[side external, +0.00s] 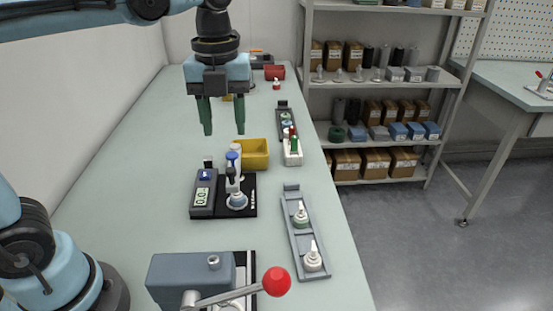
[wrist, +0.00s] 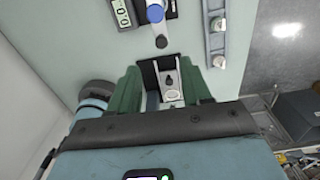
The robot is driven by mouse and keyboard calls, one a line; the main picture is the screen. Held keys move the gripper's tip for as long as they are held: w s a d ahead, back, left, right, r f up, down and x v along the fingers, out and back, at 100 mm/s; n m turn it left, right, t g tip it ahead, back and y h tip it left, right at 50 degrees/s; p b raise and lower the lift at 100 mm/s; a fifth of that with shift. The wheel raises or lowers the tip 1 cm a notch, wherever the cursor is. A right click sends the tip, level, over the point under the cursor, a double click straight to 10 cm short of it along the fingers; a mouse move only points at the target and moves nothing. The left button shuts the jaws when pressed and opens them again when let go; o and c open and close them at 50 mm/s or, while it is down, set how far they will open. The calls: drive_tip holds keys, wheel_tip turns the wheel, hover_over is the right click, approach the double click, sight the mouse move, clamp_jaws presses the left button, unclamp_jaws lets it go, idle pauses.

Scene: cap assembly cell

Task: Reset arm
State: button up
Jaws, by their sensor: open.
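My gripper (side external: 223,132) is high above the far half of the bench in the side external view, pointing down. Its two green fingers are apart with nothing between them. The fingers also show in the wrist view (wrist: 161,84), spread wide. Below in the side external view is a dark scale-like device (side external: 203,194) with a digital readout, which shows in part at the top of the wrist view (wrist: 122,14).
A grey tray (side external: 291,232) holds two white nozzle caps. A yellow bin (side external: 254,154) and a white rack (side external: 292,152) stand behind. A grey block with a red-knobbed lever (side external: 277,282) is at the front. Bench (side external: 130,170) is clear on the left.

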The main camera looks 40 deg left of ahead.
sight(234, 169)
drive_tip(key=shift+n, duration=0.3)
drive_tip(key=f, duration=0.9)
drive_tip(key=shift+w+d, duration=0.25)
drive_tip(key=shift+d, duration=0.05)
drive_tip(key=shift+w+d+n, duration=0.25)
drive_tip(key=shift+w+n, duration=0.1)
drive_tip(key=shift+n, duration=0.15)
idle(0.8)
